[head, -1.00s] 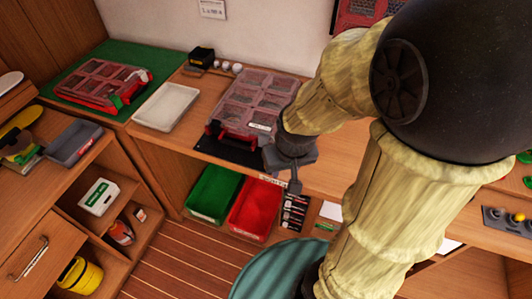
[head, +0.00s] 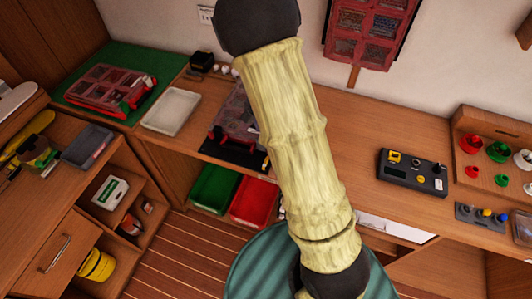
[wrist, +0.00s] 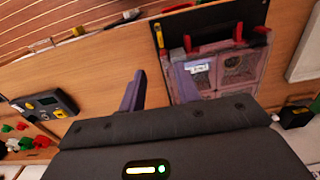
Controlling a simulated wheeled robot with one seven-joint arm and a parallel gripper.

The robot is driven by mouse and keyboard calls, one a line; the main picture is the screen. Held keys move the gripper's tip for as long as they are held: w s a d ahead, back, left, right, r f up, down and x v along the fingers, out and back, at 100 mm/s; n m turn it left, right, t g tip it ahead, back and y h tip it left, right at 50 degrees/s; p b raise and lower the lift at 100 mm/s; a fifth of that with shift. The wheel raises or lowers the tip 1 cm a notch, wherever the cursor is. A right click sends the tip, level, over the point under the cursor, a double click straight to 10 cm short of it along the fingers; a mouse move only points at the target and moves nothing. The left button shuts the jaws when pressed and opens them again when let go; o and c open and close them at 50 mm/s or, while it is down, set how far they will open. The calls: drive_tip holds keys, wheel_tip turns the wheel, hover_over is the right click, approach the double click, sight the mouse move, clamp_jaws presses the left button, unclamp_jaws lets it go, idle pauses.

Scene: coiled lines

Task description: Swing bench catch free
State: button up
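The bench case (head: 228,112) has a clear red-tinted lid with compartments and red front fittings. It lies on a black mat (head: 230,153) on the bench, partly hidden by my arm in the head view.
A white tray (head: 171,110) and another red case (head: 108,87) on a green mat stand to the left. Green (head: 214,188) and red (head: 253,201) bins sit below. A dark device (head: 412,172) lies to the right. Bare bench lies between it and my arm.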

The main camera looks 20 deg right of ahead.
drive_tip(key=shift+f, duration=0.15)
wheel_tip(320, 180, down, 17)
drive_tip(key=shift+f+p, duration=0.1)
drive_tip(key=shift+p, duration=1.1)
drive_tip(key=shift+s, duration=0.1)
clamp_jaws()
